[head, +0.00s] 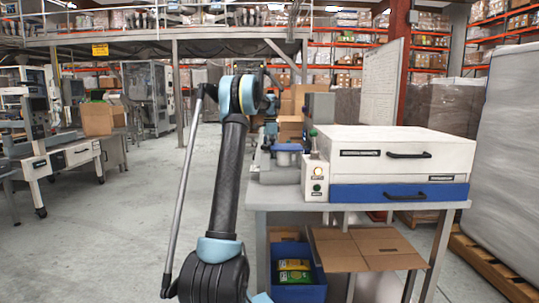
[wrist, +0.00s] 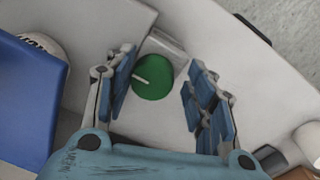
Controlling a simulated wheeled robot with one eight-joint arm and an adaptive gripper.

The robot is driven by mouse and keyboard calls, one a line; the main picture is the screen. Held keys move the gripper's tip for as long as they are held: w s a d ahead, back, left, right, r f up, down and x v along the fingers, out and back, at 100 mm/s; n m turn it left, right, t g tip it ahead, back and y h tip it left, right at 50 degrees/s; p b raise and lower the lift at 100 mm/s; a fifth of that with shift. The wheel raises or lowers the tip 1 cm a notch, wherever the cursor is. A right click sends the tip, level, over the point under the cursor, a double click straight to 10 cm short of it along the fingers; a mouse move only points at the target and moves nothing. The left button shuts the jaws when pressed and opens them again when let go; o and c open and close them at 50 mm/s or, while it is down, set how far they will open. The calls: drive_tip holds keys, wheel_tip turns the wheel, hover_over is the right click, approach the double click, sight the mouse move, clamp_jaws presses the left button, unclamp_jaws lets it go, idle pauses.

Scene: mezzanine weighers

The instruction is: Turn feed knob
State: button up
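The feed knob (wrist: 155,77), round and green with a white pointer line, shows in the wrist view on a pale panel. The pointer runs from near its middle toward the left. My gripper (wrist: 162,75) is open, with one blue-padded finger left of the knob and the other right of it. A gap shows on the right side; the left finger is close to the knob's edge, and I cannot tell whether it touches.
The control box stands on a grey bench (head: 262,196) beside a white drawer unit (head: 400,140) with a blue lower drawer (head: 350,193). A blue bin (head: 297,293) and open carton (head: 345,255) sit beneath. A wrapped pallet (head: 500,150) stands right.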

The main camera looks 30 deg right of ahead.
drive_tip(key=shift+s+d, duration=0.15)
drive_tip(key=shift+s, duration=0.05)
drive_tip(key=shift+r, duration=0.2)
wheel_tip(320, 180, up, 11)
drive_tip(key=shift+w+r, duration=0.2)
drive_tip(key=shift+w, duration=0.25)
idle(0.4)
